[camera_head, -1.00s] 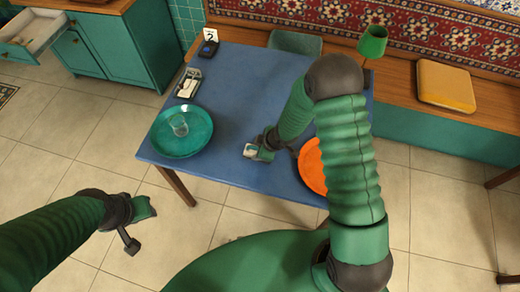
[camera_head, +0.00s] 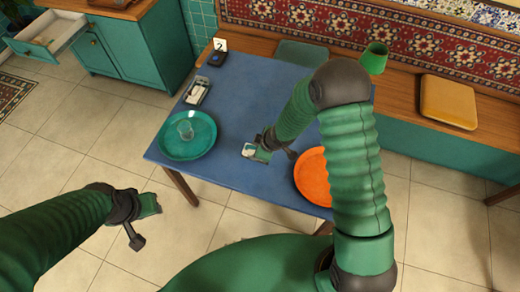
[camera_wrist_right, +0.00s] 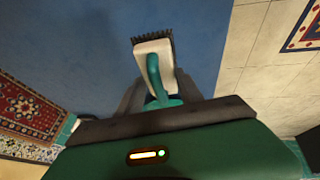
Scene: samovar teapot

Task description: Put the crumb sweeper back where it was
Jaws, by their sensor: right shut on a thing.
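The crumb sweeper (camera_wrist_right: 153,57) shows in the right wrist view as a white head with dark bristles and a teal handle. My right gripper (camera_wrist_right: 160,102) is shut on its handle, and the bristle end points away from the gripper. In the head view the sweeper's pale head (camera_head: 249,150) is over the front middle of the blue table (camera_head: 262,95), between the teal tray and the orange plate. I cannot tell whether it touches the table. My left gripper (camera_head: 150,206) is off the table at the lower left, over the floor; its jaws are too small to read.
A teal tray (camera_head: 170,148) with a glass (camera_head: 186,129) is on the table's left. An orange plate (camera_head: 312,178) is right of my right gripper.

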